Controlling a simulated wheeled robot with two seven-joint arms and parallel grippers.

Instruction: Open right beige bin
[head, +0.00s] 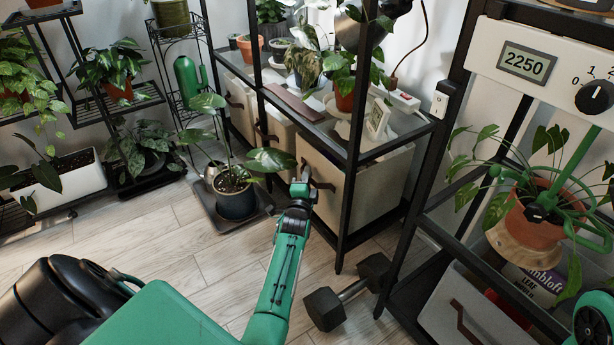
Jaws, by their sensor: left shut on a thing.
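The right beige bin (366,196) sits on the bottom level of the black shelf unit in the middle of the head view. Its dark handle (322,184) is on its front face. My left gripper (303,180) is at that front face, shut on the handle. The gripper and wrist partly hide the handle. The bin's top is mostly hidden under the shelf above it, so I cannot tell how far it is pulled out. My right gripper is not in view.
A potted plant (236,200) on a dark base stands on the floor left of my left gripper. A dumbbell (345,294) lies on the floor to the right, near the shelf legs. Two more beige bins, one of them the middle bin (277,131), sit farther left. Wooden floor (190,255) is clear in front.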

